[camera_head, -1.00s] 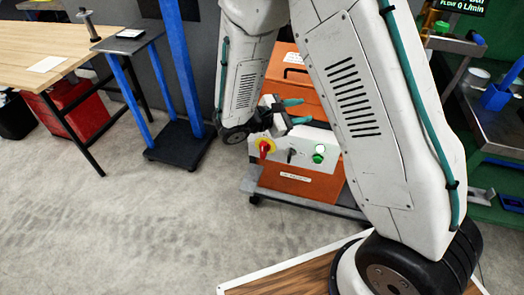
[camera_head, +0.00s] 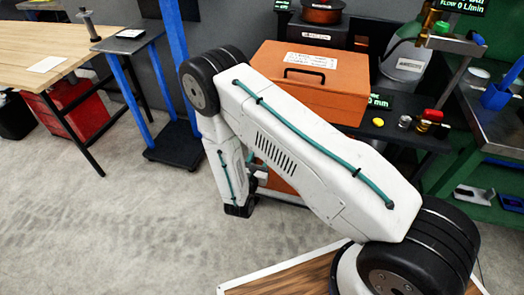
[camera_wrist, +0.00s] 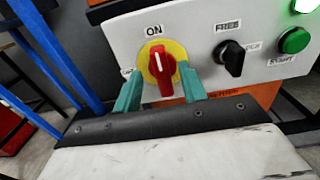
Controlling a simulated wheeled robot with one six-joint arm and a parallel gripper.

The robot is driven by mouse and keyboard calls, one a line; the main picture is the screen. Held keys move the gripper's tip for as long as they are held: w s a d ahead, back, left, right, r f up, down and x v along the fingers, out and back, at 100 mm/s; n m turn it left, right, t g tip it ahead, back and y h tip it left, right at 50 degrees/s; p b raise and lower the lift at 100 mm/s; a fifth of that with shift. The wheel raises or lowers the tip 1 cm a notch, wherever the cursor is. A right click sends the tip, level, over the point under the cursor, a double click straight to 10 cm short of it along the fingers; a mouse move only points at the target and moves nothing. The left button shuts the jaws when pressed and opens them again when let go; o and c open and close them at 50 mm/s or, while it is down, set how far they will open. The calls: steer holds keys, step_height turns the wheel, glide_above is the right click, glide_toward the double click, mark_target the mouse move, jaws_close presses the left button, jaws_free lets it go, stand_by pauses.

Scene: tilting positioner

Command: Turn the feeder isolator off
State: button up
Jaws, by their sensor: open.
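The feeder isolator is a red rotary knob (camera_wrist: 161,66) on a yellow disc (camera_wrist: 178,52), set in a pale control panel (camera_wrist: 203,22). Its grip stands roughly upright, toward the ON label above it. A second label at its lower left is mostly hidden by a finger. My gripper (camera_wrist: 160,80) is open, its teal fingers on either side of the knob's lower part. I cannot tell whether they touch it. In the head view my arm hides the knob and most of the panel.
To the knob's right on the panel are a black selector switch (camera_wrist: 231,57) marked FREE and a green START button (camera_wrist: 294,41). An orange box (camera_head: 290,95) stands behind my arm. A blue post (camera_head: 178,75) stands to the left. Open floor lies in front.

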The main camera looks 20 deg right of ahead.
steer(key=x, duration=0.3)
steer(key=shift+w+d, duration=0.2)
steer(key=shift+w, duration=0.1)
jaws_close()
